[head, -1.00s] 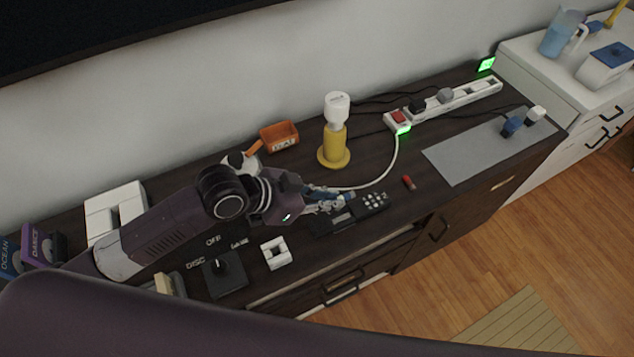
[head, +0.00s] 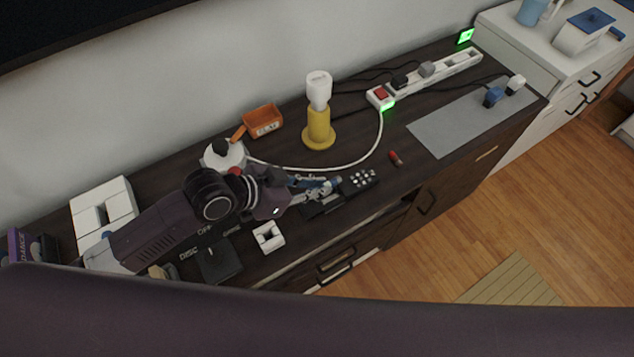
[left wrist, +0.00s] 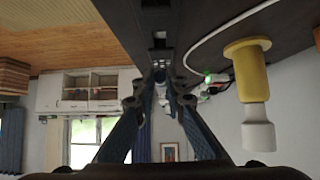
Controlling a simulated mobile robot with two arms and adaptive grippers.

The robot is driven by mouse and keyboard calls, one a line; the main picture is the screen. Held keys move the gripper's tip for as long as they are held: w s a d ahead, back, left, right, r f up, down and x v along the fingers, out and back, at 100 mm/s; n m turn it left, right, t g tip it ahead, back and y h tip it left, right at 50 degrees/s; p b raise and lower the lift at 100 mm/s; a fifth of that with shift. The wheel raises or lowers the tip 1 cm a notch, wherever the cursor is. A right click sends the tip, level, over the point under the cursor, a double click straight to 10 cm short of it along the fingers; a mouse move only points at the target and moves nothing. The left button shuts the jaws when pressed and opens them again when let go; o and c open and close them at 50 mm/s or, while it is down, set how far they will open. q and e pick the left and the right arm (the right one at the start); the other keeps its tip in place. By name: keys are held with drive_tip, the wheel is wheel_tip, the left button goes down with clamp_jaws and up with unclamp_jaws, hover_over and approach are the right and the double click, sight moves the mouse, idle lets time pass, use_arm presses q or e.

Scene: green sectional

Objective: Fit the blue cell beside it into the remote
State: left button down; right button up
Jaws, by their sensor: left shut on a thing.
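The black remote (head: 361,179) lies on the dark cabinet top, its light keypad at the right end. Its left part is partly covered by my left gripper (head: 335,186), which is over the remote's battery end. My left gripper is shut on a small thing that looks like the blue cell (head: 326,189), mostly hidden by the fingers. In the left wrist view the fingers (left wrist: 161,77) come together around it, with the dark remote just beyond. I cannot tell whether the cell touches the remote's bay. My right gripper is not in view.
A red cell (head: 395,158) lies right of the remote. A yellow stand with a white top (head: 319,122), an orange bin (head: 263,121), a white power strip (head: 430,77) and its cable lie behind. A white square block (head: 268,237) is near the front edge. A grey mat (head: 450,127) is right.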

sight(317, 203)
use_arm(q)
drive_tip(key=shift+f+b, duration=0.85)
drive_tip(key=shift+f, duration=0.85)
drive_tip(key=shift+f+b, duration=0.6)
drive_tip(key=shift+f, duration=0.4)
drive_tip(key=c, duration=1.9)
unclamp_jaws()
drive_tip(key=shift+f, duration=0.1)
drive_tip(key=shift+v, duration=6.05)
